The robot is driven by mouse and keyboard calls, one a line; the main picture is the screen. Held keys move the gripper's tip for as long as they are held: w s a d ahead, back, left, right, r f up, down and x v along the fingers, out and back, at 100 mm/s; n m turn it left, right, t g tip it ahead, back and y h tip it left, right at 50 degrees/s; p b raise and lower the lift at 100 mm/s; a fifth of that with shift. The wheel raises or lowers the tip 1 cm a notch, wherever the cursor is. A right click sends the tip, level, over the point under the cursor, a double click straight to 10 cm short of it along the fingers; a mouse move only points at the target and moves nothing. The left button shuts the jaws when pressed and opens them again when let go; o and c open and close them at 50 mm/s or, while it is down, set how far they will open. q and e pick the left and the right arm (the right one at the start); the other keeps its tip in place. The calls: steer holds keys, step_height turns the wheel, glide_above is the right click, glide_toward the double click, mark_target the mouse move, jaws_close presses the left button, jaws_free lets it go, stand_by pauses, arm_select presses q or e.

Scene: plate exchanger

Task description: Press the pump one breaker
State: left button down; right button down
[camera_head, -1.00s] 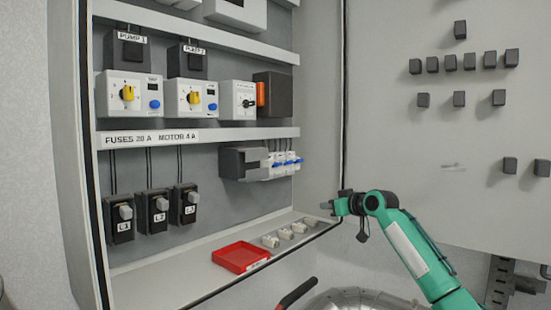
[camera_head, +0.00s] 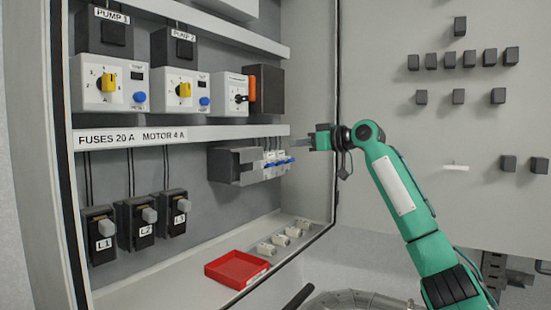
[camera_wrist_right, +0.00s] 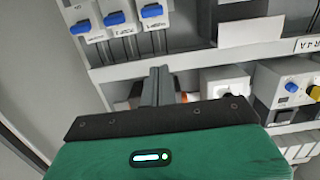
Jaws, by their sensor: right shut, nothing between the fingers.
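A row of small white breakers with blue levers (camera_head: 277,163) sits on the cabinet's middle panel. They also show upside down at the upper left of the right wrist view (camera_wrist_right: 118,18), with small labels too small to read surely, so I cannot tell which is pump one. My right gripper (camera_head: 312,141) is shut and empty, just right of and slightly above the breakers in the head view, apparently apart from them. Its closed fingers (camera_wrist_right: 157,85) point up in the wrist view, below and right of the levers. My left gripper is not in view.
The pump 1 unit (camera_head: 110,85) and pump 2 unit (camera_head: 181,91) have yellow knobs. Black fuse holders (camera_head: 136,222) hang below. A red tray (camera_head: 237,268) and several pale pieces (camera_head: 280,242) lie on the cabinet floor. The cabinet's right side wall (camera_head: 310,90) stands beside my gripper.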

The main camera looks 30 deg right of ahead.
steer(key=p, duration=0.5)
glide_above(269, 166)
steer(key=w+d, duration=0.1)
steer(key=shift+w+f, duration=0.15)
steer(key=shift+f, duration=0.2)
steer(key=f, duration=0.1)
steer(key=s+f+p, duration=0.1)
steer(key=f, duration=0.2)
steer(key=shift+s+d+f, duration=0.1)
steer(key=shift+s+d, duration=0.25)
steer(key=shift+d, duration=0.05)
